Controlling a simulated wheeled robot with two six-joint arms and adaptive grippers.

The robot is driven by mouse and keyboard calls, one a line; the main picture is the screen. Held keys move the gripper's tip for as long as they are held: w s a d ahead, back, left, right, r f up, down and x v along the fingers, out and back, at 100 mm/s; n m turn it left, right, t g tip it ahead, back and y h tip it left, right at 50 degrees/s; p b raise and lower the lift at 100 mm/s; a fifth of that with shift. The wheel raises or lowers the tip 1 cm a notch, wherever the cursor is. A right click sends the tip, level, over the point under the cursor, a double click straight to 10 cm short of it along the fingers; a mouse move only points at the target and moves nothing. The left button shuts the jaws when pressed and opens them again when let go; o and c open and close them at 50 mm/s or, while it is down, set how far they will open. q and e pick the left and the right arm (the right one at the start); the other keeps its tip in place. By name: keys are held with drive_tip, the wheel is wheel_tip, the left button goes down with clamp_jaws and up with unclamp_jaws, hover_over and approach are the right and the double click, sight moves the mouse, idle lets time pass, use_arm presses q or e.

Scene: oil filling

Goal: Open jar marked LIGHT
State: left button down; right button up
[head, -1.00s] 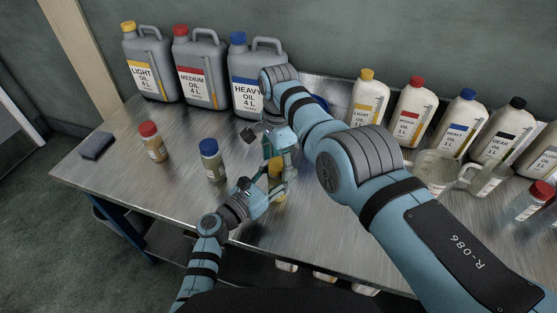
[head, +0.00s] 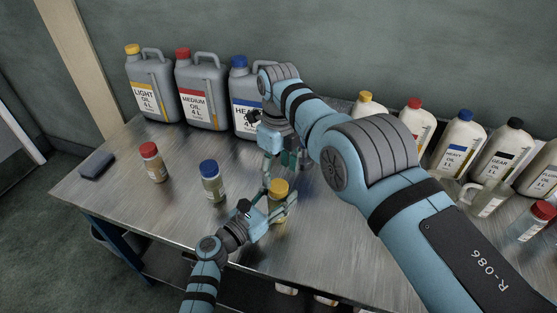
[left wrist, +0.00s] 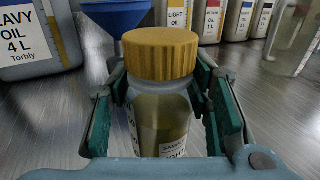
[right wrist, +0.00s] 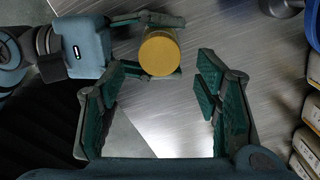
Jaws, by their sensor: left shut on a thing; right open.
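My left gripper (head: 279,205) is shut around the jar's body below the lid. My right gripper (head: 279,176) is close above and behind the jar. In the right wrist view my right gripper (right wrist: 164,72) is open, its fingers apart and empty, with the yellow lid (right wrist: 160,53) seen from above just beyond the gap.
A blue-lidded jar (head: 211,183) and a red-lidded jar (head: 153,163) stand to the left. Grey oil jugs (head: 203,95) and white oil bottles (head: 457,140) line the back. A blue funnel (left wrist: 115,14) is behind the jar.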

sight(279, 186)
wheel_tip(279, 186, down, 5)
drive_tip(key=shift+f, duration=0.1)
drive_tip(key=c, duration=1.2)
drive_tip(key=n, duration=0.7)
drive_tip(key=o, duration=1.3)
wheel_tip(279, 186, up, 5)
drive_tip(key=shift+f, duration=0.15)
use_arm(q)
drive_tip(key=c, duration=0.7)
unclamp_jaws()
drive_tip(key=shift+c, duration=0.2)
